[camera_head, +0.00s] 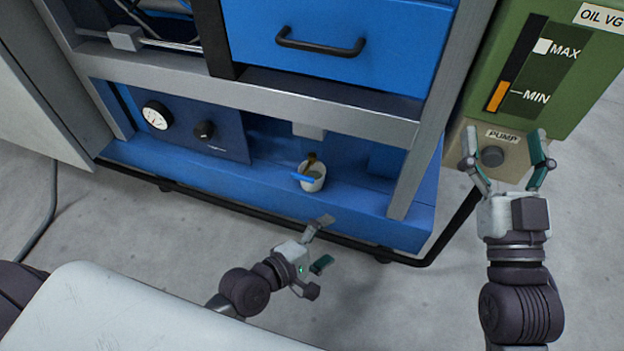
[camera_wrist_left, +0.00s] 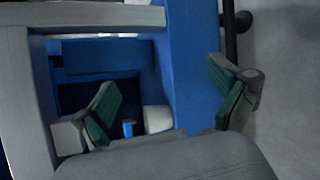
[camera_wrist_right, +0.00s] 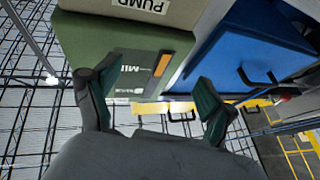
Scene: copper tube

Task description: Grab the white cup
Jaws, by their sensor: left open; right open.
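The white cup (camera_head: 313,178) stands on the blue lower ledge of the machine in the head view, under a small brass-coloured spout. A blue piece, perhaps its handle, shows at its left side. In the left wrist view the white cup (camera_wrist_left: 157,119) shows between the fingers, nearer the left one, with a blue piece beside it. My left gripper (camera_head: 321,244) is open and empty, in front of and below the cup, apart from it. My right gripper (camera_head: 508,150) is open and empty in front of the green oil tank's pump knob, far right of the cup.
The blue machine has a grey frame bar (camera_head: 260,98) above the ledge and a grey post (camera_head: 420,150) right of the cup. A gauge (camera_head: 156,115) and black knob (camera_head: 204,130) sit left. A black rail (camera_head: 270,217) runs below the ledge. The green tank (camera_head: 550,65) stands right.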

